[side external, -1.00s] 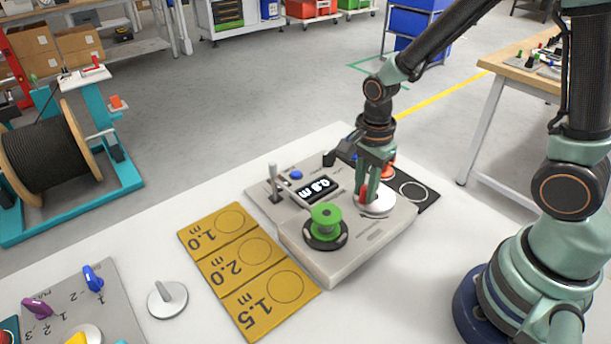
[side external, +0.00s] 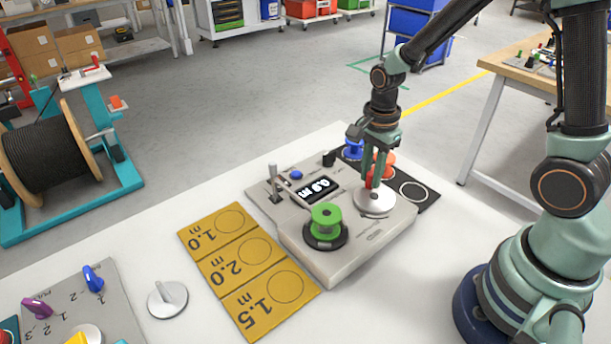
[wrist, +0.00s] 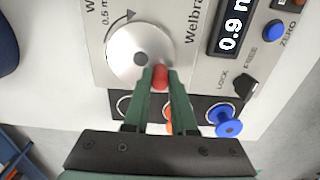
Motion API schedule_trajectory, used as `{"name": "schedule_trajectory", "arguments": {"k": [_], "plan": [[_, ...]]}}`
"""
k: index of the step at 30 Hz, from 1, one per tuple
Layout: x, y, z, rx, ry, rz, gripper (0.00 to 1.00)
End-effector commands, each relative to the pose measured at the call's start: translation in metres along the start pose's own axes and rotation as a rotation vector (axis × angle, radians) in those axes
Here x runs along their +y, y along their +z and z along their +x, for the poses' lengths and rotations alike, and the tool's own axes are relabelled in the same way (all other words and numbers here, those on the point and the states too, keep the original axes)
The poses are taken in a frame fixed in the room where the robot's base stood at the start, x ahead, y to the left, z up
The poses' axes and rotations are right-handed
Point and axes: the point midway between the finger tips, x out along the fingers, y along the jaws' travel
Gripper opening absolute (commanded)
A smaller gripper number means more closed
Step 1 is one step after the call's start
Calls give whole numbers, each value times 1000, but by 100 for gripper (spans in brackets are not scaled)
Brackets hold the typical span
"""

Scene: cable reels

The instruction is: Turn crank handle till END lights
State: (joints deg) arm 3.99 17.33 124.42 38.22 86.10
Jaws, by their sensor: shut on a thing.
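The crank is a white disc (side external: 375,201) with a red handle (side external: 369,183) on the grey winding machine (side external: 340,272). In the wrist view the disc (wrist: 122,62) has a curved arrow and "0.5 m" beside it. My gripper (wrist: 161,84) is shut on the red handle (wrist: 160,75), which sits at the disc's lower right there. The display (side external: 319,190) reads 0.9 m, also in the wrist view (wrist: 234,30). A green reel (side external: 326,220) sits on the machine's spindle. I cannot make out an END light.
A blue reel (side external: 353,150) and an orange reel (side external: 384,163) stand on a black mat (side external: 427,188) behind the machine. A lever (side external: 273,182) rises at its left. A yellow length board (side external: 222,258) lies in front. A grey panel with knobs (side external: 65,285) is at lower left.

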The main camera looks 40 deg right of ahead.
Motion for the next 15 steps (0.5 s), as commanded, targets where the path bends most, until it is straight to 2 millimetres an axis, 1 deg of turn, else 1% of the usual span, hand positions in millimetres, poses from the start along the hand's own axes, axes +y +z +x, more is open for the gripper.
{"name": "schedule_trajectory", "arguments": {"k": [9, 15], "plan": [[12, -12, -1, 0, 1, -1, 0], [22, -15, 0, 0, 3, -1, 0]]}}
